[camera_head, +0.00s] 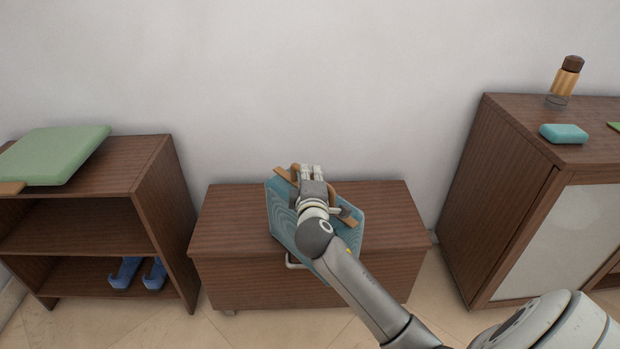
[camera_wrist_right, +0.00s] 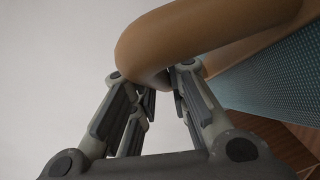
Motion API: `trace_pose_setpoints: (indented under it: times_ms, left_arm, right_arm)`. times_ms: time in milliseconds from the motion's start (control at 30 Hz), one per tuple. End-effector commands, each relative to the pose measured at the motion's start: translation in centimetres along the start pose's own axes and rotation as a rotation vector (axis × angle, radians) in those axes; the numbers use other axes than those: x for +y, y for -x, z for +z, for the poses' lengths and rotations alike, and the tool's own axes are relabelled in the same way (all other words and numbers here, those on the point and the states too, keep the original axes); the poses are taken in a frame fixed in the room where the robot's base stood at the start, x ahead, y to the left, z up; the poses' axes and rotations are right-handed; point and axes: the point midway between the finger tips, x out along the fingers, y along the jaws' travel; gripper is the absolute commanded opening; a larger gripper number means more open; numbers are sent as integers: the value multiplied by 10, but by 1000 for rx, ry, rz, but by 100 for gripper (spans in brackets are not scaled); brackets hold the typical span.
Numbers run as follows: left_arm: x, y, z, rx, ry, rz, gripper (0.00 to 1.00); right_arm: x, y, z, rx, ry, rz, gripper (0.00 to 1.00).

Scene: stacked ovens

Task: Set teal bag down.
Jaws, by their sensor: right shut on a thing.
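The teal bag (camera_head: 283,211) has a wavy pattern and tan handles. In the head view it is over the top of the low brown chest (camera_head: 230,222), tilted, and partly hidden by my right arm. I cannot tell whether its underside touches the chest. My right gripper (camera_head: 308,172) is shut on the bag's tan handle, which shows large in the right wrist view (camera_wrist_right: 180,40). The bag's teal side (camera_wrist_right: 270,75) also shows there at the right. My left gripper is not in view.
An open brown shelf (camera_head: 160,190) stands at the left with a green cushion-like item (camera_head: 55,155) on top and blue shoes (camera_head: 125,272) low inside. A brown cabinet (camera_head: 500,200) at the right holds a bottle (camera_head: 565,82) and a teal block (camera_head: 563,133). The chest's right top is clear.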

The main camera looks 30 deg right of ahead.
Motion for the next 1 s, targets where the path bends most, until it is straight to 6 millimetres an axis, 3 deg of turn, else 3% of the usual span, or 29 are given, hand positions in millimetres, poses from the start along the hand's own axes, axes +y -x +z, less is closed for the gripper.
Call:
trace_pose_setpoints:
  times_ms: [200,233,400,767,1000]
  left_arm:
    - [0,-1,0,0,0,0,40]
    - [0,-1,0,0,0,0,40]
    - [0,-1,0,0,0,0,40]
    - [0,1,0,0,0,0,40]
    - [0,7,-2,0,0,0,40]
  right_arm:
    - [0,0,0,1,-1,5,0]
    - [-2,0,0,0,0,0,16]
    - [-2,0,0,0,0,0,37]
    - [2,1,0,0,0,0,37]
    - [1,34,0,1,-1,-3,37]
